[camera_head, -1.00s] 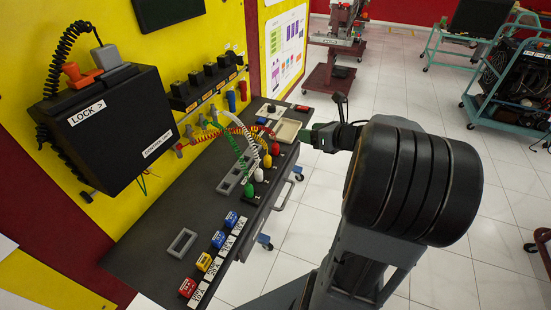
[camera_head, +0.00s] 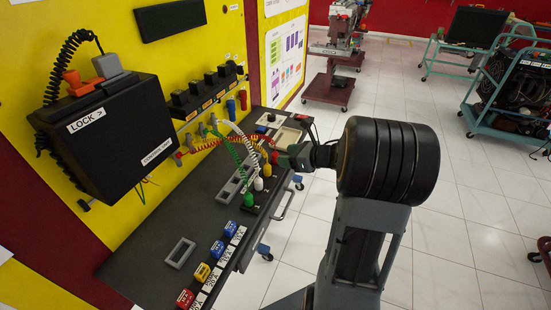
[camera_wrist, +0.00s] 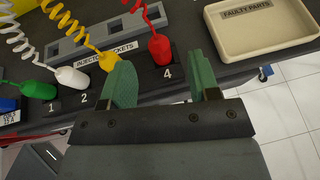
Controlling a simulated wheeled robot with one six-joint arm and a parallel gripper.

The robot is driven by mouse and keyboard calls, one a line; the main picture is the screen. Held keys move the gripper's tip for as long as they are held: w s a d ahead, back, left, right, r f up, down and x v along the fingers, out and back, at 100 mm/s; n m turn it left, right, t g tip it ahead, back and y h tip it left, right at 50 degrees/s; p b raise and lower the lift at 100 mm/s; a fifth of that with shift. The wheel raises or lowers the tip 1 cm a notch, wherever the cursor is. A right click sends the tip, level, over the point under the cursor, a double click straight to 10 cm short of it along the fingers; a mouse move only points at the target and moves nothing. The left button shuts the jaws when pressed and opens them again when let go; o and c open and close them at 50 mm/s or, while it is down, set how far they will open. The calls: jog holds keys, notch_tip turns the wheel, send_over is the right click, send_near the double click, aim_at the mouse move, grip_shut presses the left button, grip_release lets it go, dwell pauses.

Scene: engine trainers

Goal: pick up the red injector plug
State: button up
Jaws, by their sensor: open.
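The red injector plug (camera_wrist: 159,48) stands at the slot labelled 4 in the wrist view, with a coiled red cable rising from its top. In the head view the red plug (camera_head: 274,157) shows just left of my gripper (camera_head: 288,158). In the wrist view my gripper (camera_wrist: 165,82) has its two green fingers apart, with the red plug a little beyond and between the tips. Nothing is held. The plug's far side is hidden.
Yellow (camera_wrist: 107,60), white (camera_wrist: 72,78) and green (camera_wrist: 38,90) plugs stand in a row left of the red one. A beige faulty parts tray (camera_wrist: 262,28) lies to the right. A grey slotted holder (camera_wrist: 75,45) labelled injector sockets lies behind the plugs.

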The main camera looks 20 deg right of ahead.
aim_at(277, 153)
jog(key=shift+x, duration=2.25)
jog(key=shift+c, duration=0.3)
jog(key=c, duration=0.9)
jog(key=shift+r, duration=0.15)
jog(key=shift+c, duration=0.2)
